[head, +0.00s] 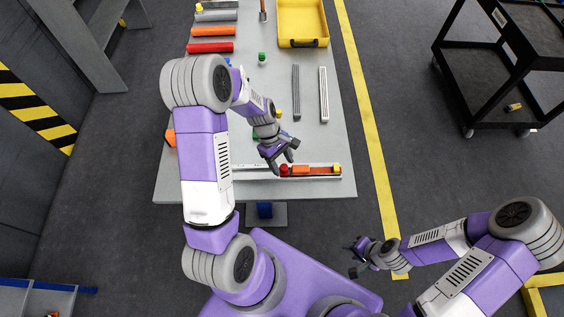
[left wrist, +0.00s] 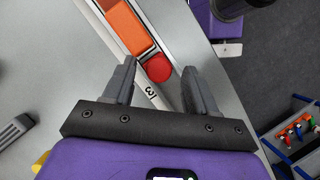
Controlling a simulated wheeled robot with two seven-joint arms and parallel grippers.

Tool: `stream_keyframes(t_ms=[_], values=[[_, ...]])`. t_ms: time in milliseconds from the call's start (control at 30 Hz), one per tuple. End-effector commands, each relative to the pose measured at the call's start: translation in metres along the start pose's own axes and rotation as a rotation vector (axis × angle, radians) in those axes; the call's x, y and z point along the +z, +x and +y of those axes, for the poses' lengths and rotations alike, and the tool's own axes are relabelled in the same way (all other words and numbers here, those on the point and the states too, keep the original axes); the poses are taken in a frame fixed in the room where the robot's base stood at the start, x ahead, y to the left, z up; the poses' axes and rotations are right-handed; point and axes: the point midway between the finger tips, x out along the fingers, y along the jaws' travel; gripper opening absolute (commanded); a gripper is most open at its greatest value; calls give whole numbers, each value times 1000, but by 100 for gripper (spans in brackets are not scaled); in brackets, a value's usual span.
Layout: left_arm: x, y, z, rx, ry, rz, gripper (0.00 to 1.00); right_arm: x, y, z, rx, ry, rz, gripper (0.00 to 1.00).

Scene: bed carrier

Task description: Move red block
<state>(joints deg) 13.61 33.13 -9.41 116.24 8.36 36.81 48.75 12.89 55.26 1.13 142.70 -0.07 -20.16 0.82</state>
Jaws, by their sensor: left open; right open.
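A small red block with a round top (head: 284,169) sits on a pale rail (head: 250,171) near the table's front edge, at the left end of an orange block (head: 301,170). In the left wrist view the red block (left wrist: 158,68) shows beside the orange block (left wrist: 125,27), just ahead of and between my fingertips. My left gripper (head: 283,164) is open and empty, above the rail close to the red block; it also shows in the left wrist view (left wrist: 158,82). My right gripper (head: 353,258) is open and empty, away from the table at the lower right.
The rail also carries a red strip and a yellow piece (head: 337,169) at its right end. Two grey bars (head: 323,94), a yellow case (head: 302,20) and red and orange cylinders (head: 211,47) lie further back. A black cart (head: 480,90) stands right.

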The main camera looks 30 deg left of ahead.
Motion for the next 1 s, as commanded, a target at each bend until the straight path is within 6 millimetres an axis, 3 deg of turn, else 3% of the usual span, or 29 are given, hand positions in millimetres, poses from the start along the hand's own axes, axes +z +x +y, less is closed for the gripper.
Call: stream_keyframes(t_ms=[267,633,1000], values=[[0,2,0,1,1,1,57,0,0,0,0,0,0,43],[0,2,0,1,1,1,0,0,0,0,0,0,0,43],[-2,0,-2,-5,13,1,0,0,-1,0,0,0,0,43]])
